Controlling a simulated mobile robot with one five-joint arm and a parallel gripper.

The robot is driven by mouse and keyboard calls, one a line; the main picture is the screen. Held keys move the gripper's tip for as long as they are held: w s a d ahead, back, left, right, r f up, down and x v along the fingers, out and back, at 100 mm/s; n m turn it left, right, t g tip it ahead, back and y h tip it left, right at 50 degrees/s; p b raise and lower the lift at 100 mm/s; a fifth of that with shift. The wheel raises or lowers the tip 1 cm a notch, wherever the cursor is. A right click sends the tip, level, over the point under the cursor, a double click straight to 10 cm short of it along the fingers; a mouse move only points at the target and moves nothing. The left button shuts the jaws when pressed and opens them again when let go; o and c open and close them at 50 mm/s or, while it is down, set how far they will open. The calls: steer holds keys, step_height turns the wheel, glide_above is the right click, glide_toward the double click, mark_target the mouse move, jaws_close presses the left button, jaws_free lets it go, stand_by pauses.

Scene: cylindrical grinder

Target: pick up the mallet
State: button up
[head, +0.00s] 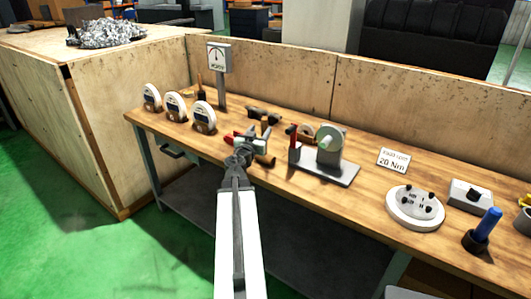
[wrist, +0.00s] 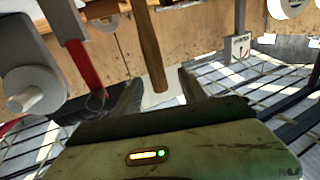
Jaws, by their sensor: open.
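A brown wooden handle, which looks like the mallet's (wrist: 148,45), runs down from the top of the wrist view. Its end shows in the gap between my gripper's dark fingers (wrist: 158,95); contact cannot be told, and its head is out of that view. In the head view my gripper (head: 241,150) is over the left part of the bench, open. A short brown piece (head: 266,160) shows just right of it, partly hidden by the arm; I cannot tell whether it belongs to the mallet.
A grey fixture (head: 331,148) with a red part stands close on the right. Several round dials (head: 203,118) and a gauge on a post (head: 219,58) stand at left and behind. A round white holder (head: 415,207) and blue-handled tool (head: 485,230) are farther right on the wooden bench (head: 360,195).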

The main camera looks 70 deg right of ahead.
mark_target(267, 121)
steer(key=d, duration=0.7)
steer(key=shift+s+d+r+p, duration=0.15)
steer(key=shift+d+r+p, duration=0.15)
steer(key=shift+d, duration=0.1)
steer(key=shift+a, duration=0.1)
jaws_close()
stand_by(0.9)
